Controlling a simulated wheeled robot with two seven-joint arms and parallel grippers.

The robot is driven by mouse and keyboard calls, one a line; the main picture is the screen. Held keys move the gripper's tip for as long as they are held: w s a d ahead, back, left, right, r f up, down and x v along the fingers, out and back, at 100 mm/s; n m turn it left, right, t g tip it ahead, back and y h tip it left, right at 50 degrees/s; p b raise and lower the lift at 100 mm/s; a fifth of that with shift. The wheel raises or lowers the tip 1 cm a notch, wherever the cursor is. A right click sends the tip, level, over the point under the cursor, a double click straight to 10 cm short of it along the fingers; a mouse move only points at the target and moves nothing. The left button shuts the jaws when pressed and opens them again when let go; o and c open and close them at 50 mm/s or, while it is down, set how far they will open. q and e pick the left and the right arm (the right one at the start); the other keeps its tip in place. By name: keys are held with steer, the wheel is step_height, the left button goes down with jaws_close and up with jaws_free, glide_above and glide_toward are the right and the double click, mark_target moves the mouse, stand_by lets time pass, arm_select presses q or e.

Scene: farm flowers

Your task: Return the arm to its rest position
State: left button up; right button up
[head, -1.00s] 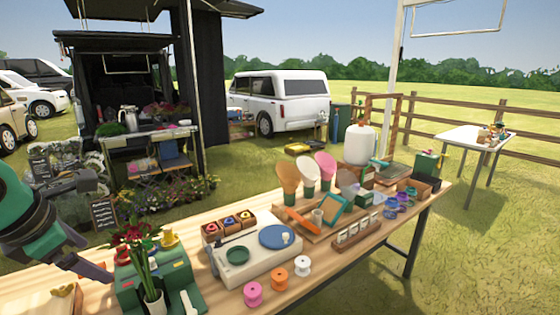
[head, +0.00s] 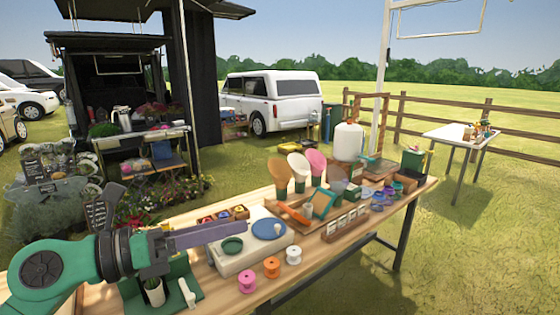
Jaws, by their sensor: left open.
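My left gripper (head: 180,211) is at the lower left of the head view, on my green arm. Its jaws are spread apart and nothing is seen between them. The arm covers much of the green stand (head: 190,270) and the flowers. The white pot (head: 154,291) shows below the gripper. My right gripper is not in view.
Pink (head: 247,281), orange (head: 271,267) and white (head: 293,255) spools stand near the front edge. Fan-shaped paddles (head: 299,167), a wooden tray and small jars fill the right part of the table. A white side table (head: 460,136) stands on the grass by the fence.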

arm_select(q)
steer(key=w+a+r+n+t+y, duration=0.25)
steer(key=w+a+n+t, duration=0.3)
steer(key=n+t, duration=0.7)
steer(key=w+a+f+n+y, duration=0.1)
steer(key=a+f+n+y, duration=0.55)
steer(key=n, duration=0.65)
steer(key=a+f+n+g+y, duration=0.55)
steer(key=f+n+y, duration=0.3)
steer(key=f, duration=0.35)
steer(key=s+d+f+n+g+h, duration=0.1)
steer(key=s+d+f+n+g, duration=0.15)
steer(key=s+f+g, duration=0.55)
steer(key=s+d+f+n+g+h, duration=0.15)
steer(key=s+f+n+g, duration=0.25)
steer(key=s+f, duration=0.85)
step_height(320, 180, down, 24)
steer(key=s+g, duration=0.1)
steer(key=g, duration=0.1)
steer(key=s+a+f, duration=0.3)
steer(key=s+f, duration=1.2)
steer(key=s, duration=0.2)
steer(key=shift+s+f+m+g, duration=0.2)
steer(key=shift+f+m+g, duration=0.1)
steer(key=shift+m+g, duration=0.15)
